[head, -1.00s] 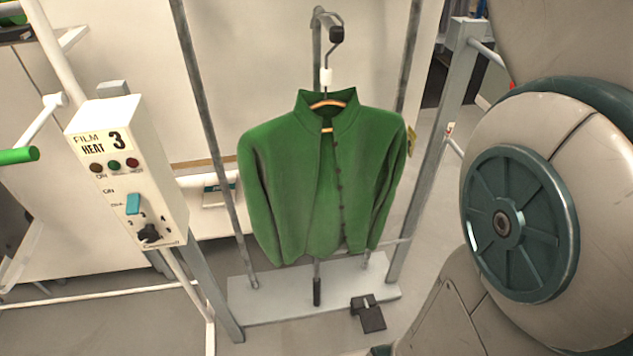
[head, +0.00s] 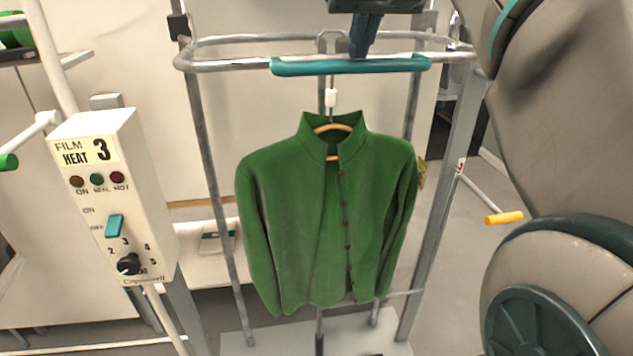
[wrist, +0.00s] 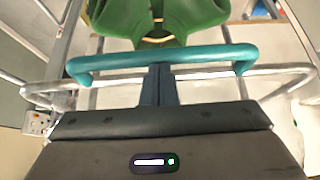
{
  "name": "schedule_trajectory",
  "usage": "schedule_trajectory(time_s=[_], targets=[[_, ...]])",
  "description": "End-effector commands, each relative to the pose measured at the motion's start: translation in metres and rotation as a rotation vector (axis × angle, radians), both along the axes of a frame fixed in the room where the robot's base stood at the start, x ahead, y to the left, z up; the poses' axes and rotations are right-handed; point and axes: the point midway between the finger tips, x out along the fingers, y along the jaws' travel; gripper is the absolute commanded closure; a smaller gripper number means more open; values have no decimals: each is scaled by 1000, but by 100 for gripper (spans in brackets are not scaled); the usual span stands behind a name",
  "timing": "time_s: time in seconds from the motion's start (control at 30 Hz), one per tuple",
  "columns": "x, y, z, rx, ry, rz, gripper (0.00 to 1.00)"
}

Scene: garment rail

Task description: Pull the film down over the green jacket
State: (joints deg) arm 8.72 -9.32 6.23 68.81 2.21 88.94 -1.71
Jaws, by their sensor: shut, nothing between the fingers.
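The handle also crosses the wrist view (wrist: 110,62). My gripper (head: 360,52) is at the middle of the handle, fingers shut, with nothing held. The fingertips (wrist: 158,70) meet or overlap the handle's edge; I cannot tell whether they touch it. I cannot make out any clear film.
A white control box (head: 105,190) labelled film heat 3 stands at the left. Grey upright posts (head: 440,220) flank the jacket above a pale base (head: 240,343). A yellow-ended bar (head: 504,217) juts out at the right, near my arm.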

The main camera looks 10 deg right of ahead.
Motion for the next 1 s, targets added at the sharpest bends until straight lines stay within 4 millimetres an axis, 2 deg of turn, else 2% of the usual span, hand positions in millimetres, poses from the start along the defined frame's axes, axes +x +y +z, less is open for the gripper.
schedule_trajectory(time_s=[0.03,0.6,0.73,1.0], targets=[[0,0,-17,0,3,0,100],[0,0,-107,0,3,0,100],[0,0,-116,0,3,0,100],[1,0,-115,0,1,0,100]])
